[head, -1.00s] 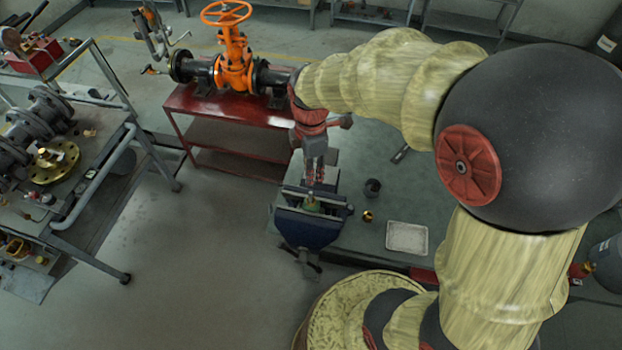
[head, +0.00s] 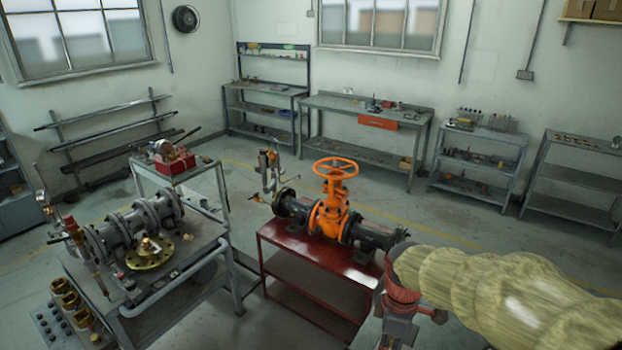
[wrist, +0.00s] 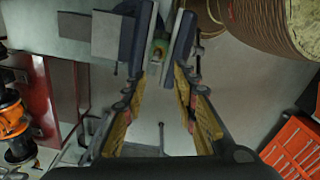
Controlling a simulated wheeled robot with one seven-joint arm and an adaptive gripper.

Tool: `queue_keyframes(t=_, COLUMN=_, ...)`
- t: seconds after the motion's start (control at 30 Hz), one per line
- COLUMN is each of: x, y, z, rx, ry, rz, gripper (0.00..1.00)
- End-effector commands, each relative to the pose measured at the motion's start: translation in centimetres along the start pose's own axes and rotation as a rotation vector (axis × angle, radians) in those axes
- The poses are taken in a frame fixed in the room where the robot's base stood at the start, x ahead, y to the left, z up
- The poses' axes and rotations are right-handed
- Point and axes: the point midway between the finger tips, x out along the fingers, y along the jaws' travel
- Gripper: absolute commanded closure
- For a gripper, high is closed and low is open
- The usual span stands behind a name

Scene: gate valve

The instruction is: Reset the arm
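My gripper (wrist: 162,78) points down in the wrist view with its two yellow-padded fingers apart and nothing visible between the pads. Beyond the fingertips is a blue bench vise (wrist: 132,45) with a small green and brass part (wrist: 159,42) between its jaws. I cannot tell the exact gap between the fingertips and the vise.
An orange gate valve (head: 331,210) on a dark pipe stands on a red table (head: 300,262), close to my wrist. A grey cart (head: 185,275) with flanged pipework stands at left. Red drawers (wrist: 296,148) show at lower right in the wrist view. Floor behind the table is clear.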

Motion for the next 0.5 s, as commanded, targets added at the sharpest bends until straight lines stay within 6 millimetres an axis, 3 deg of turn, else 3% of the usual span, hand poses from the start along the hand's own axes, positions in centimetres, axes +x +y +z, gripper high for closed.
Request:
queue_keyframes(t=0.3, x=0.3, y=-5.2, z=2.0, rx=0.744, ry=0.046, rz=0.049, gripper=0.72)
queue_keyframes(t=0.5, x=1.4, y=-9.0, z=3.4, rx=1.106, ry=0.182, rz=0.137, gripper=0.72)
